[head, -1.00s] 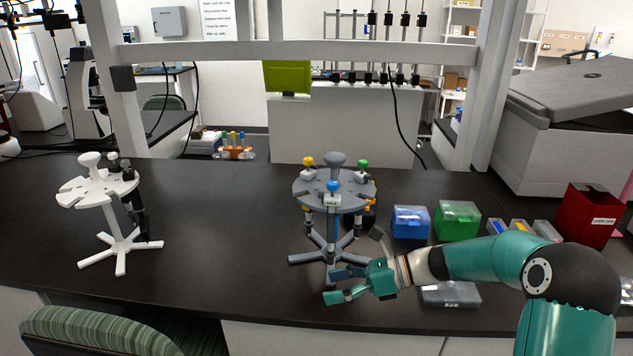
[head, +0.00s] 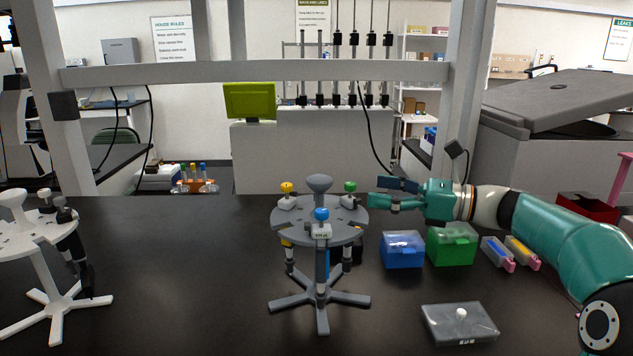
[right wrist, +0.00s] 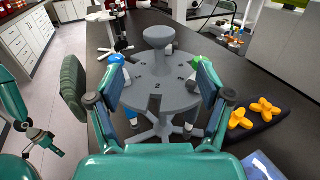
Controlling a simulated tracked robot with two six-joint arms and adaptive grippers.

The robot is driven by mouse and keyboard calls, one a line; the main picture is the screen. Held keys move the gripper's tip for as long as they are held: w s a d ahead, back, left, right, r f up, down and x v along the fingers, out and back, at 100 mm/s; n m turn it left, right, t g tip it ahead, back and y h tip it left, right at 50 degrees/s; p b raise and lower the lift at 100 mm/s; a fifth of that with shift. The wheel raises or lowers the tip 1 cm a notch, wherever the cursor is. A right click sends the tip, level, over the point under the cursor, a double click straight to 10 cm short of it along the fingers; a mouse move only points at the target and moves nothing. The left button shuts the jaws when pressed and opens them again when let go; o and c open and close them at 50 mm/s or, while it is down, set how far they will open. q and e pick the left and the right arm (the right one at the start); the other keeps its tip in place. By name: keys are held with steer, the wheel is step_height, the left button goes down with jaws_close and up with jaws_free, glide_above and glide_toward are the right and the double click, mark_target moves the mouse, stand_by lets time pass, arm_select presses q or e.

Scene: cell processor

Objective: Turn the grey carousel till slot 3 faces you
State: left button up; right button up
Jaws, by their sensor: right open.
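The grey carousel (head: 318,185) stands upright on the dark bench, with a round notched disc on a splayed foot. A yellow-capped pipette (head: 287,196), a blue-capped pipette (head: 321,224) and a green-capped pipette (head: 350,194) hang at its rim; the blue one is at the front. My right gripper (head: 375,194) is open and empty, just right of the disc near the green cap. In the right wrist view the disc (right wrist: 155,88) shows between the spread fingers; contact cannot be told. Its slot numbers are too small to read surely.
A white carousel (head: 35,235) with a dark pipette stands at left. A blue box (head: 403,250) and a green box (head: 452,244) sit right of the grey carousel. Bench between the carousels is clear.

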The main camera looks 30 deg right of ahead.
mark_target(332, 184)
steer(key=p+x, duration=0.1)
steer(key=x, duration=1.1)
steer(key=shift+w+a+f, duration=0.1)
steer(key=shift+a, duration=0.05)
jaws_close()
